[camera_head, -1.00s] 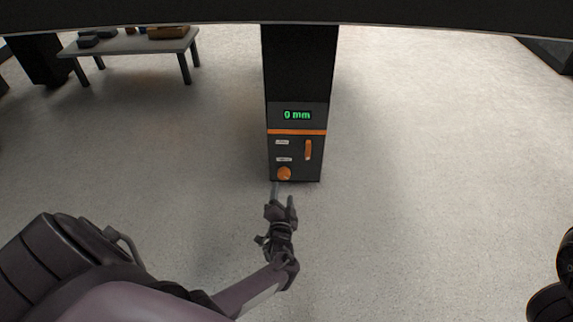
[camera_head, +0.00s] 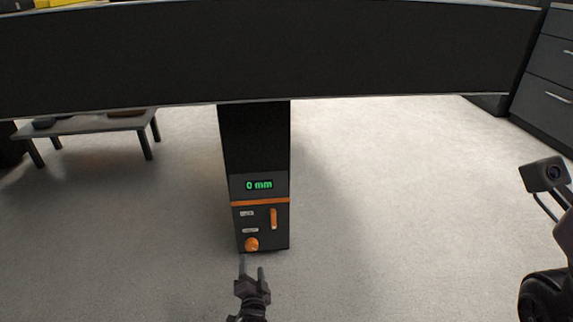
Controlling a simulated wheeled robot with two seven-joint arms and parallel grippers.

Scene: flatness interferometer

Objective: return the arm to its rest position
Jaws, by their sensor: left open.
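My left gripper (camera_head: 252,270) is at the bottom middle of the head view, open and with nothing between its fingers. Its fingertips point up the picture at the dark control panel and appear just below the panel's orange knob (camera_head: 251,244); a small gap shows between them. The black control panel (camera_head: 280,234) has a green display (camera_head: 259,185) reading "0 mm", an orange stripe and an orange vertical lever (camera_head: 273,218). Part of my right arm shows at the right edge; its gripper fingers are not visible.
A wide dark table or beam (camera_head: 400,50) crosses the top above the panel's column. A low grey bench (camera_head: 85,124) with items stands at left. Dark drawers (camera_head: 545,90) stand at upper right. The pale floor (camera_head: 400,220) between is clear.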

